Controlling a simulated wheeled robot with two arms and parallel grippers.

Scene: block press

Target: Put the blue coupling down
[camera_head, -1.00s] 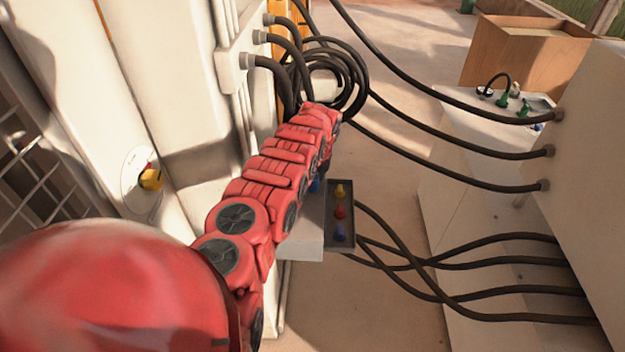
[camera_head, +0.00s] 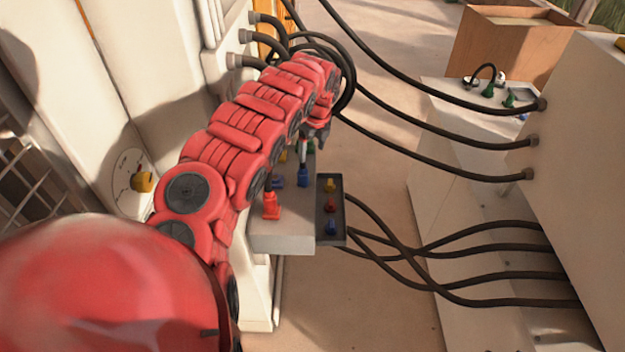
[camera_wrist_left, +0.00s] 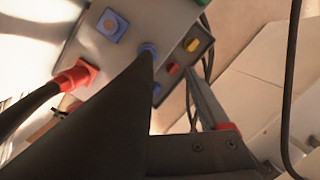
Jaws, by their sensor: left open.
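The blue coupling (camera_head: 303,176) stands upright on the top of the grey box (camera_head: 272,236), near its right edge. My left gripper (camera_head: 309,143) is just above the coupling, open. In the left wrist view, a bit of blue (camera_wrist_left: 148,49) shows by the tip of one dark finger, which hides most of what is behind it. I cannot tell whether a finger touches the coupling. A blue square socket (camera_wrist_left: 112,25) is beside it on the box top. My right gripper is not in view.
A red coupling (camera_head: 271,206) with a dark hose stands at the box's left. A dark panel (camera_head: 324,211) with yellow, red and blue buttons is on its right. Black hoses (camera_head: 430,133) cross to the cabinet (camera_head: 585,150) at right.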

